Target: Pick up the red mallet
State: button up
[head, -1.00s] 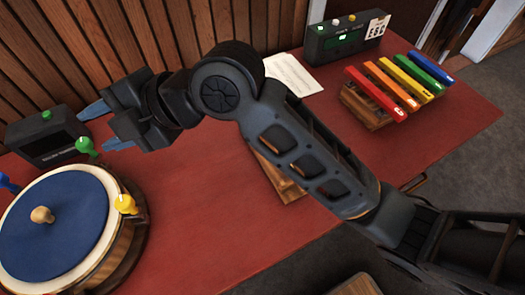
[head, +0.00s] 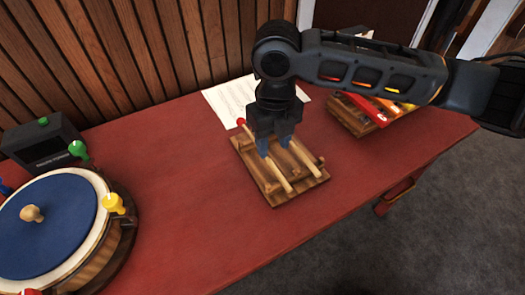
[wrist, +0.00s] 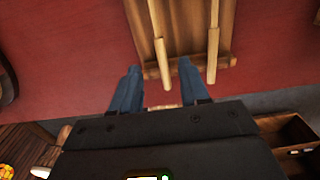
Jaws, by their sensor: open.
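The red mallet lies on a wooden rack (head: 273,196), beside a second mallet whose head my gripper hides. Its red head (head: 241,122) shows at the rack's far left, with its pale handle (head: 280,178) slanting toward the front. My gripper (head: 274,147) points down over the rack, open and empty, its blue fingers hiding part of the handle. In the wrist view, the left handle (wrist: 161,55) appears between the two fingertips, and the second handle (wrist: 213,50) lies right of them. No mallet head shows there. I cannot tell how high the fingers are above the handle.
A drum with a blue top (head: 52,225) and coloured pegs stands left, with a dark box (head: 45,143) behind it. A paper sheet (head: 228,103) lies behind the rack. Coloured bars (head: 367,108) at right are partly behind my arm. The red tabletop (head: 185,190) between drum and rack is clear.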

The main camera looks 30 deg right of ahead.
aim_at(272, 163)
notch_tip(272, 163, down, 7)
jog(key=shift+w+d+r+p, duration=0.1)
jog(key=shift+w+r+p, duration=0.1)
jog(key=shift+p, duration=0.3)
jog(key=shift+c, duration=0.2)
grip_shut()
